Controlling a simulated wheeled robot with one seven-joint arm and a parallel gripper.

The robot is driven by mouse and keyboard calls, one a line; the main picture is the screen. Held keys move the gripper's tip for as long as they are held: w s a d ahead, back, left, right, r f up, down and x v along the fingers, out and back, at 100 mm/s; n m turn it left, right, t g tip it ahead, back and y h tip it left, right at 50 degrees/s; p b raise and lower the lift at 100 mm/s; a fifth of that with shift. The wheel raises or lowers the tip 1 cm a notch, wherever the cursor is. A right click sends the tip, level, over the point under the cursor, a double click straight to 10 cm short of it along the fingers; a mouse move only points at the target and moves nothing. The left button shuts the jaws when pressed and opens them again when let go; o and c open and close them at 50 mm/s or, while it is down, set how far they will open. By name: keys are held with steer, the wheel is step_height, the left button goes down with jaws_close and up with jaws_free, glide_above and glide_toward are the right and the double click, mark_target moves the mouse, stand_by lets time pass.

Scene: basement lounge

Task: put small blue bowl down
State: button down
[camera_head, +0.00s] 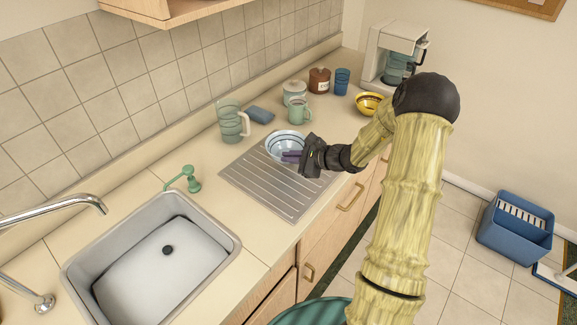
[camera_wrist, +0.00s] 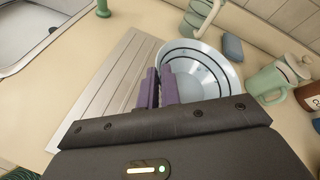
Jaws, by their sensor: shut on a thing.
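The small blue bowl (camera_head: 285,143) is pale blue with dark rings inside. It is at the back right corner of the ribbed metal drainboard (camera_head: 262,190), upright or nearly so. My gripper (camera_head: 291,156) reaches in from the right, its purple fingers shut on the bowl's near rim. In the wrist view the bowl (camera_wrist: 205,66) lies beyond and right of my gripper's fingers (camera_wrist: 159,88), with the rim between them. Whether the bowl touches the surface below cannot be told.
A glass pitcher (camera_head: 232,121), a blue sponge (camera_head: 261,114), a green mug (camera_head: 298,110) and a yellow bowl (camera_head: 369,103) stand close by on the counter. The sink (camera_head: 150,262) is at the left. The drainboard's left and front parts are clear.

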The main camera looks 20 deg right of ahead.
step_height(320, 180, down, 3)
steer(key=shift+s+f+p, duration=0.1)
steer(key=shift+p, duration=0.25)
steer(key=shift+f, duration=0.35)
steer(key=shift+f, duration=0.1)
steer(key=c, duration=1.6)
jaws_free()
